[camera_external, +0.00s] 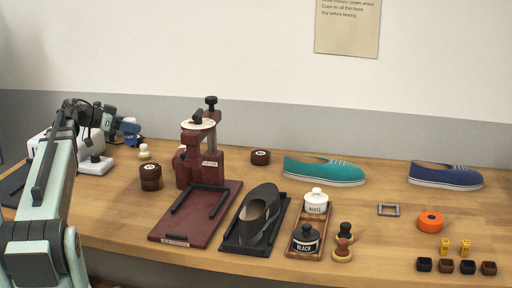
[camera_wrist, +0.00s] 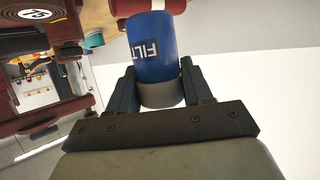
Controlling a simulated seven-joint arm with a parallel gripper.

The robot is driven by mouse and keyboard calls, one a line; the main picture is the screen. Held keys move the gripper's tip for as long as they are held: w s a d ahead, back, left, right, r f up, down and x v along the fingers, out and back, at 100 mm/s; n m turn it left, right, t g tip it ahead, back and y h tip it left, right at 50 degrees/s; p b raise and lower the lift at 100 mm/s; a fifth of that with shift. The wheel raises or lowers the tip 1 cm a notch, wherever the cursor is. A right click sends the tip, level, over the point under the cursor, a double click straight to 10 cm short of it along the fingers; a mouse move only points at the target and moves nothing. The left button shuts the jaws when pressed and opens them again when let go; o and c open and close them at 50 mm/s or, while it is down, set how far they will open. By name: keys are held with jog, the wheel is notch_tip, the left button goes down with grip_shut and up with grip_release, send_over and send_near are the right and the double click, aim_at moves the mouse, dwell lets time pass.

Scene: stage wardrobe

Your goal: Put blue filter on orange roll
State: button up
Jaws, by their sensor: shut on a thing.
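The blue filter (camera_wrist: 152,45) is a blue cylinder with white lettering and a grey end. My gripper (camera_wrist: 160,88) is shut on that grey end, one dark finger on each side. In the external view my gripper (camera_external: 118,125) is at the far left, raised near the back of the table, with the blue filter (camera_external: 130,127) at its tip. The orange roll (camera_external: 430,222) lies flat at the right of the table, with a dark centre, well apart from my gripper.
A dark red press (camera_external: 205,158) stands between my gripper and the roll. A black shoe form (camera_external: 260,213), a wooden tray (camera_external: 308,238) with two jars, and teal (camera_external: 322,170) and blue (camera_external: 446,175) shoes are also there. Small yellow pieces (camera_external: 455,247) and dark blocks (camera_external: 446,266) lie near the roll.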

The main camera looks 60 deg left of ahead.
notch_tip(320, 180, up, 21)
jog(key=w+d+m+h, duration=0.2)
jog(key=w+d, duration=0.2)
jog(key=w, duration=0.6)
jog(key=w+d+m+h, duration=0.15)
jog(key=w+d, duration=0.25)
jog(key=w, duration=0.5)
jog(key=w+d+r+m+g+h, duration=0.1)
jog(key=w+d+m+g+h, duration=0.2)
jog(key=w+d, duration=1.4)
jog(key=m+g+h, duration=0.6)
jog(key=m, duration=0.1)
send_over(432, 217)
notch_tip(432, 217, down, 18)
jog(key=shift+t, duration=0.4)
jog(key=shift+s+f, duration=0.1)
jog(key=shift+f, duration=5.4)
jog(key=shift+f, duration=0.2)
